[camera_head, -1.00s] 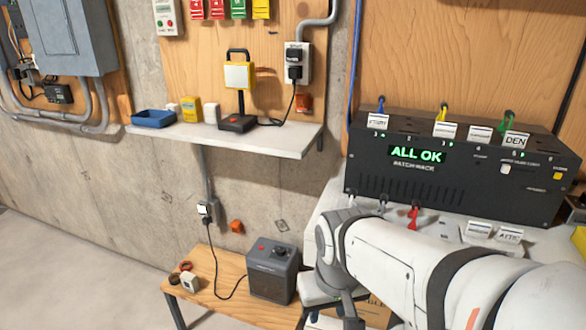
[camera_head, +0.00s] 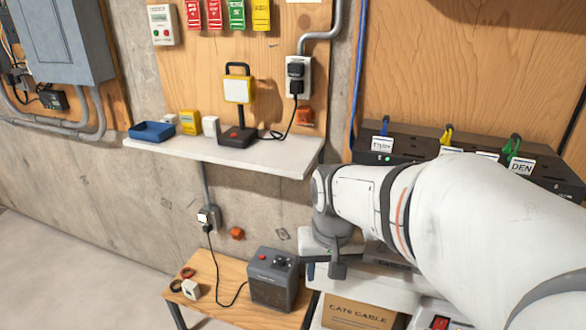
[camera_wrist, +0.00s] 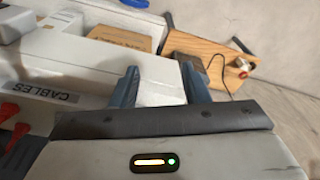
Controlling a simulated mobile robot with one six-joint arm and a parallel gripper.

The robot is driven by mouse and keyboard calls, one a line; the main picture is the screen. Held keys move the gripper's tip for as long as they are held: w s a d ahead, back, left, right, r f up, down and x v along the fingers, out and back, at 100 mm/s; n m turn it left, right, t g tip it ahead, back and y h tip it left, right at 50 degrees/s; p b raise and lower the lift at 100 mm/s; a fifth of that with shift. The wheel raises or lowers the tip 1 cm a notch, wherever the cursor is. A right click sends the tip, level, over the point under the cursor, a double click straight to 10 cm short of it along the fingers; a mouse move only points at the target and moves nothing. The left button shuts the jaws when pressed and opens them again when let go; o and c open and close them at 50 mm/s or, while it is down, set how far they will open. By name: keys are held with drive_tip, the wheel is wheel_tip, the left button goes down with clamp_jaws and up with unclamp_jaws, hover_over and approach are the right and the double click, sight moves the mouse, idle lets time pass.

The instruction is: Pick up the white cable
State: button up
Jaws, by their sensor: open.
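I cannot make out the white cable in either current view. My white arm covers much of the patch rack (camera_head: 375,158) and the bench top in front of it. My gripper (camera_head: 338,262) shows low in the head view, beside the bench's left end. In the wrist view, the two grey fingers of my gripper (camera_wrist: 162,85) stand apart with nothing visible between them. Beyond them is a pale surface (camera_wrist: 140,75). A CABLES label (camera_wrist: 46,91) and red cable ends (camera_wrist: 10,112) lie to their left.
A wooden bench (camera_head: 213,273) with a dark box (camera_head: 272,280) stands left of my gripper. A CAT6 CABLE carton (camera_head: 358,314) is below. A wall shelf (camera_head: 240,152) holds a yellow lamp (camera_head: 238,90) and a blue tray (camera_head: 152,132). The floor at left is clear.

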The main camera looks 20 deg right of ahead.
drive_tip(key=w+d+r+m+p, duration=0.1)
drive_tip(key=w+d+r+p, duration=0.1)
drive_tip(key=d+r+p, duration=0.1)
drive_tip(key=w+d+r+m+p, duration=0.1)
drive_tip(key=w+d+r+p, duration=0.1)
drive_tip(key=r+p, duration=0.1)
drive_tip(key=w+d+r+m+g+p, duration=0.1)
drive_tip(key=w+d+r+m+p, duration=0.1)
drive_tip(key=w+d+r+p, duration=0.1)
drive_tip(key=shift+d+r+p, duration=0.3)
drive_tip(key=shift+d+r, duration=0.05)
drive_tip(key=shift+r, duration=0.55)
drive_tip(key=shift+w+d, duration=0.2)
drive_tip(key=shift+d+f+m, duration=0.1)
drive_tip(key=shift+m, duration=0.2)
wheel_tip(320, 180, down, 8)
drive_tip(key=shift+s+r+p, duration=0.15)
drive_tip(key=shift+r+p, duration=0.1)
drive_tip(key=shift+p, duration=0.45)
drive_tip(key=shift+c, duration=0.4)
clamp_jaws()
